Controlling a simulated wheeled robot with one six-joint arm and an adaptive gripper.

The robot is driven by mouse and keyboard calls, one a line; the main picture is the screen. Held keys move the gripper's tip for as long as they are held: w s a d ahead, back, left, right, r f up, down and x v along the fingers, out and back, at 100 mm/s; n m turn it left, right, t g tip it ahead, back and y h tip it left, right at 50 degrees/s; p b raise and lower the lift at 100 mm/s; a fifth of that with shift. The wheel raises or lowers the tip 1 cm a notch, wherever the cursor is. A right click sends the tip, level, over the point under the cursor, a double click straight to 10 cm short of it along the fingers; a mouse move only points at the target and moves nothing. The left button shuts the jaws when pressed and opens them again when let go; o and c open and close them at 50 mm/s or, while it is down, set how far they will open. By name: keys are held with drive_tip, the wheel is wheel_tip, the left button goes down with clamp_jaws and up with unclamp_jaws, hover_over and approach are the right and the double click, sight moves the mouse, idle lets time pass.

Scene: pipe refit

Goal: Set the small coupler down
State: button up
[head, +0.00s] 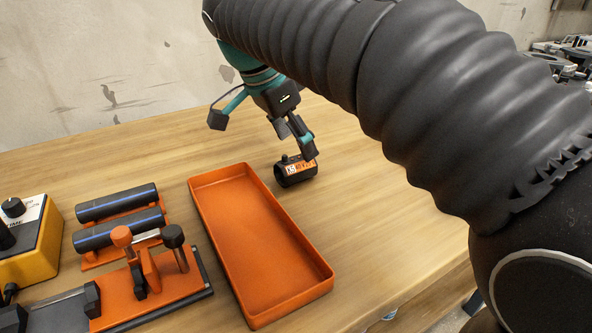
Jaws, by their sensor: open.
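The small coupler (297,171) is a short dark hollow cylinder with an orange and white label. It lies on its side on the wooden table, just right of the far end of the orange tray. My gripper (297,152) is open directly above and behind it. One finger overlaps the coupler's right side in this view. I cannot tell whether the finger touches it.
An empty orange tray (328,279) lies at the middle. Left of it are two dark pipes (117,203) on an orange rack, a clamp fixture (146,270) with upright handles, and a yellow control box (40,243). The table (385,230) right of the tray is clear.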

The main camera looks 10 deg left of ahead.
drive_tip(key=shift+x, duration=2.9)
drive_tip(key=shift+s+d, duration=0.1)
drive_tip(key=shift+d, duration=0.05)
drive_tip(key=c, duration=1.4)
drive_tip(key=shift+o, duration=0.2)
drive_tip(key=shift+r, duration=0.1)
